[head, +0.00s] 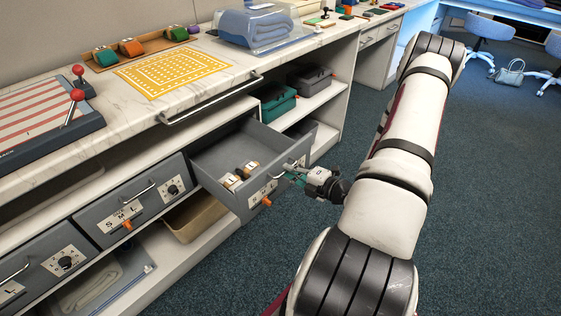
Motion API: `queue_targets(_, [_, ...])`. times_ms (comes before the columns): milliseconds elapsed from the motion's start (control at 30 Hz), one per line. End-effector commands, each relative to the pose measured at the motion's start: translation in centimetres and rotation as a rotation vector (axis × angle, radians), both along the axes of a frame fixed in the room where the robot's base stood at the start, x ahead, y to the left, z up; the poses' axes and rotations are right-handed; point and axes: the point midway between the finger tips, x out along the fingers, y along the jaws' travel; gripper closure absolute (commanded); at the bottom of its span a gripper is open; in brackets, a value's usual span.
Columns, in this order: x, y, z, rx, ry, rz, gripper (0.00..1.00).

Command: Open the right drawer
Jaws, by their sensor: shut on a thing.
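The right drawer (237,198) is grey and stands pulled out from under the marble counter, so its inside shows. Small cream-and-dark objects (241,175) lie in it. Its front carries a white label and an orange tab (267,202). My gripper (296,173) is at the right part of the drawer's front and is shut on its handle. Two other grey drawers, a middle one (103,214) and a left one (35,277), are shut and have metal bar handles.
Green (277,101) and dark grey (311,79) cases sit on the shelf behind the open drawer. A tan bin (193,222) stands low beneath it. The counter (193,92) overhangs the drawers. Blue carpet (240,275) in front is clear.

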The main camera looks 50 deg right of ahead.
Motion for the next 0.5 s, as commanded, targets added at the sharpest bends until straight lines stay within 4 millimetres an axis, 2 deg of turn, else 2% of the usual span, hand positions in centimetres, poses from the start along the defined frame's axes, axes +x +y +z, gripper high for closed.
queue_targets(200, [-0.99,-0.01,0.0,-0.001,0.001,0.001,1.0])
queue_targets(500, [-1.04,-0.03,-0.03,-0.001,0.001,0.001,1.0])
